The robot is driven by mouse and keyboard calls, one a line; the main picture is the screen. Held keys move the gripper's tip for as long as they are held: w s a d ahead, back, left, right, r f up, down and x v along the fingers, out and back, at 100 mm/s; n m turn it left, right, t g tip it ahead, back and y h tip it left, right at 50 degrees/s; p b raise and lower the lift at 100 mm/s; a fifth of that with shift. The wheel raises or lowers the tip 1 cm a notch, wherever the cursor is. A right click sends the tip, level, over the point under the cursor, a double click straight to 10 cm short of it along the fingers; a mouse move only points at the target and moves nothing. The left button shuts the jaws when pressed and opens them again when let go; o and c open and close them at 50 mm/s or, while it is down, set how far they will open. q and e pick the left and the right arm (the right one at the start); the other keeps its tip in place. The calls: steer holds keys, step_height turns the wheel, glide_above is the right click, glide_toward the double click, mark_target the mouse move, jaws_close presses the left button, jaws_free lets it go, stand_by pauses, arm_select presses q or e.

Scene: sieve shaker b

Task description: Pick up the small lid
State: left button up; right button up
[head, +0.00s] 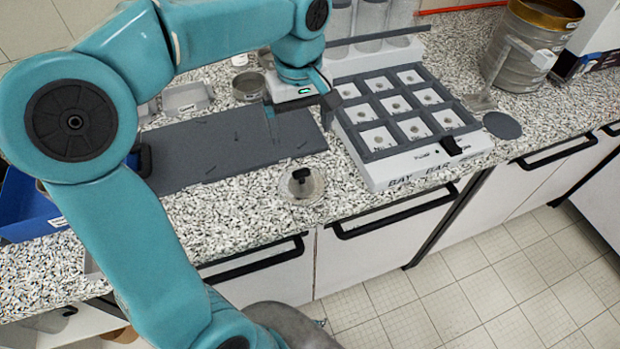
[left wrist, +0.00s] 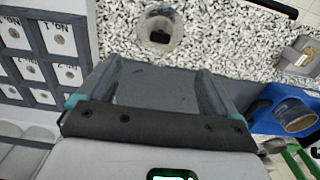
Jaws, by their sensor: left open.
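The small lid (head: 302,184) is a clear round disc with a black knob. It lies on the speckled counter, just in front of the dark grey mat and left of the white tray. It also shows at the top of the left wrist view (left wrist: 160,36). My left gripper (head: 298,120) is open and empty, above the right part of the mat and behind the lid, apart from it. In the left wrist view its two fingers (left wrist: 158,78) point toward the lid. My right gripper is not in view.
The white tray (head: 377,178) with grey compartments stands right of the lid. The dark mat (head: 215,150) lies behind. A blue bin (head: 28,207) is at the left, a large metal sieve (head: 520,55) at the back right. The counter's front edge is close to the lid.

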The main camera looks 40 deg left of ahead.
mark_target(301, 170)
arm_select(q)
steer(key=f, duration=1)
steer(key=shift+s+a+f, duration=0.1)
steer(key=shift+s, duration=0.15)
steer(key=f, duration=0.5)
steer(key=shift+w+a+f, duration=0.25)
steer(key=shift+w+f, duration=0.15)
steer(key=c, duration=1.2)
